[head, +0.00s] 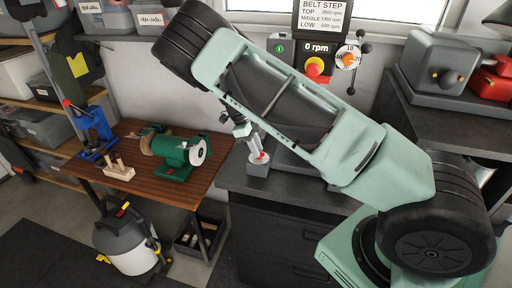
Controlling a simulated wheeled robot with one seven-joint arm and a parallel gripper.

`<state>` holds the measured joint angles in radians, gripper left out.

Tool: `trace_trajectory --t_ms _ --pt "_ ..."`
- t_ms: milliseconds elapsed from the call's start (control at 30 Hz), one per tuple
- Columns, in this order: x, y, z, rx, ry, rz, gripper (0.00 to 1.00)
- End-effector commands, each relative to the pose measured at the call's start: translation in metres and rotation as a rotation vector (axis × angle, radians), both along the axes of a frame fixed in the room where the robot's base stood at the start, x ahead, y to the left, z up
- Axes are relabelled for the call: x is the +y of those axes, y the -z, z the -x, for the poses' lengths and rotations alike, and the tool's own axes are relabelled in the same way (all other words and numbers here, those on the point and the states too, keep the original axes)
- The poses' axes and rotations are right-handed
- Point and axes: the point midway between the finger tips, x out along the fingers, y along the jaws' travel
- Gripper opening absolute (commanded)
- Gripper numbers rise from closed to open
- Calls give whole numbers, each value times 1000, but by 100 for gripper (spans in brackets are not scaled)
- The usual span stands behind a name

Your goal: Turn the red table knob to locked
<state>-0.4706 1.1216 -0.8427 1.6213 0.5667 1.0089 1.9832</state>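The front panel of a drill press shows at the top middle, with a display (317,48) reading 0 rpm.
A green bench grinder (175,153) and blue press (93,135) stand on the wooden bench (185,192) at left. A grey vacuum (128,242) is on the floor.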

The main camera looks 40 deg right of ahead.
Motion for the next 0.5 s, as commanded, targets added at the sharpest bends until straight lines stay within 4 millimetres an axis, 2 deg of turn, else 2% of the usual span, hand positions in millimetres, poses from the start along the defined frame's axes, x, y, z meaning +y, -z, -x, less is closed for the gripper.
trace_trajectory --t_ms 333,500 --pt "1 0 0 0 -2 -1 33" --pt "5 -13 -6 -3 -5 -3 33"
